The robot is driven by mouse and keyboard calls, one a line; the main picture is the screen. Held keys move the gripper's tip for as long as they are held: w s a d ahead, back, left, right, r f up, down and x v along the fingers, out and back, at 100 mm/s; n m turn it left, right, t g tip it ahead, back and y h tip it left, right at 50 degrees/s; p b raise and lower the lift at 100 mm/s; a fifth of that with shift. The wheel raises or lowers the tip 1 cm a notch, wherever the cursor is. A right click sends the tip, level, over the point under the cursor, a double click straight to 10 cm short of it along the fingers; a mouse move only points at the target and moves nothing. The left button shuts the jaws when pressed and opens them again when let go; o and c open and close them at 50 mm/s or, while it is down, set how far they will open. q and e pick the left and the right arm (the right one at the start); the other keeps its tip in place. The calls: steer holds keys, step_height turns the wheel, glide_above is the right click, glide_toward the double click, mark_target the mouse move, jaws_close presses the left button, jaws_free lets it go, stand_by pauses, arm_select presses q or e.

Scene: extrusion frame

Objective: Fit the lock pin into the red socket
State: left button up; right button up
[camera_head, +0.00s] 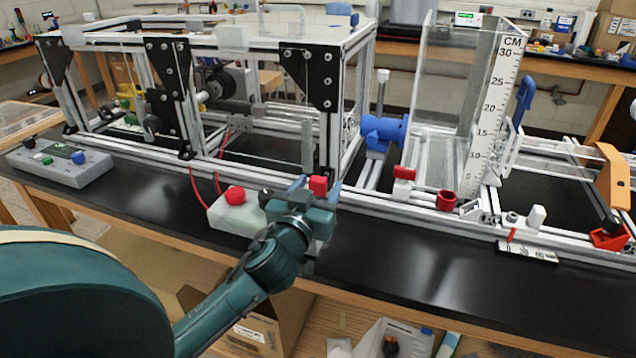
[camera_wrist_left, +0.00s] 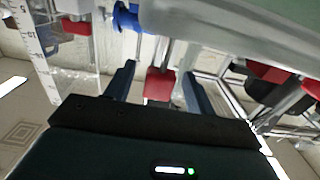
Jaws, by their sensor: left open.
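The red socket (camera_head: 446,200) is a short, open red cylinder on the front rail, right of centre in the head view. A small red block (camera_head: 318,185), which looks like the head of the lock pin, is between the fingertips of my left gripper (camera_head: 317,187). In the left wrist view the red block (camera_wrist_left: 160,84) sits between the two spread fingers (camera_wrist_left: 158,85), with a visible gap on each side. A pale rod shows behind it; I cannot tell whether they are joined. My left gripper is open. My right gripper is not in view.
Another red block (camera_head: 404,173) stands on the rail left of the socket, near a blue clamp (camera_head: 385,132). A white box with a red button (camera_head: 235,195) is close left of my gripper. A ruler (camera_head: 494,110) rises behind the socket. The black bench front (camera_head: 420,270) is clear.

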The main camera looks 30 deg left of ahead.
arm_select(q)
steer(key=shift+x, duration=1.2)
steer(key=c, duration=1.1)
